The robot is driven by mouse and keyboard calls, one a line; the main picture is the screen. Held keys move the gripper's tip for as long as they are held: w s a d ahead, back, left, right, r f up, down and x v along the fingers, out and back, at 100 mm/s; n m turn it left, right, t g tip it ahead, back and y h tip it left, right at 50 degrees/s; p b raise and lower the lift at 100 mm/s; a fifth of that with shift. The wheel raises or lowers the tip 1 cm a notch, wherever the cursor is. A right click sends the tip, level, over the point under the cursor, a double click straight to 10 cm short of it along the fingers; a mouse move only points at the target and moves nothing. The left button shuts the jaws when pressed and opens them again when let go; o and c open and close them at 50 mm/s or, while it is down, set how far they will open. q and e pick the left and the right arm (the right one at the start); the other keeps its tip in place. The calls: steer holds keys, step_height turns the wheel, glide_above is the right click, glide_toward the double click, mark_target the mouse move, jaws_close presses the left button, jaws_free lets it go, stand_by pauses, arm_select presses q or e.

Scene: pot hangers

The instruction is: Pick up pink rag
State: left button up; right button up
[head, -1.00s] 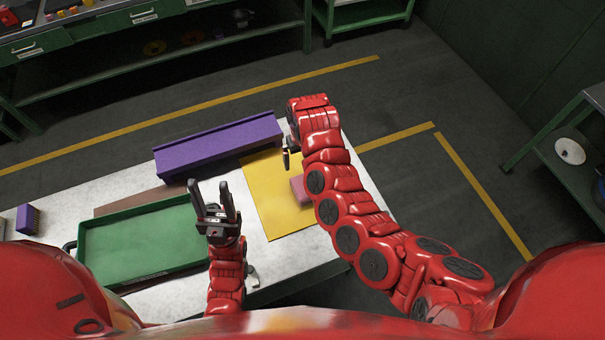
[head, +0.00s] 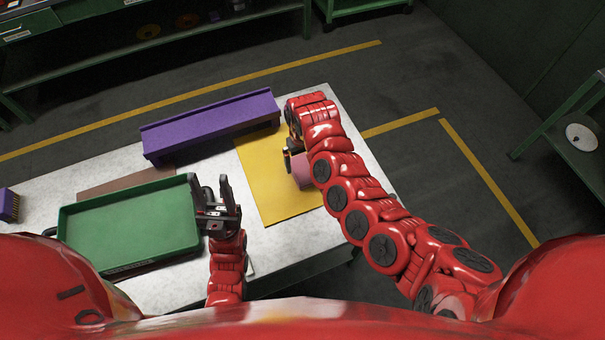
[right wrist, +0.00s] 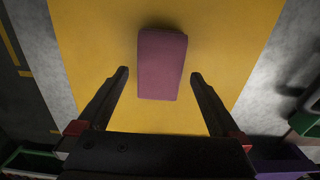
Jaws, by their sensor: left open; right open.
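The pink rag (head: 301,170) is a small folded block lying on a yellow mat (head: 265,198) on the table. My right arm partly covers it in the head view. In the right wrist view the rag (right wrist: 161,63) lies flat on the mat, just beyond and between the fingertips. My right gripper (right wrist: 161,75) is open with nothing between its fingers, its tips on either side of the rag's near end in the picture. My left gripper (head: 208,183) is open and empty, beside the right edge of the green tray.
A green tray (head: 130,264) stands left of the mat. A long purple holder (head: 210,125) stands behind it, reaching the mat's far edge. A purple brush-like block (head: 8,204) is at the far left. Bare white table (head: 340,120) shows right of the mat.

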mark_target(303, 168)
steer(key=f+b, duration=0.1)
steer(key=f, duration=0.1)
steer(key=f+b, duration=0.2)
steer(key=shift+w+f+b, duration=0.2)
steer(key=shift+f+b, duration=0.1)
steer(key=shift+r, duration=0.1)
steer(key=shift+r, duration=0.1)
steer(key=shift+s, duration=0.1)
steer(key=shift+c, duration=0.9)
steer(key=c, duration=1)
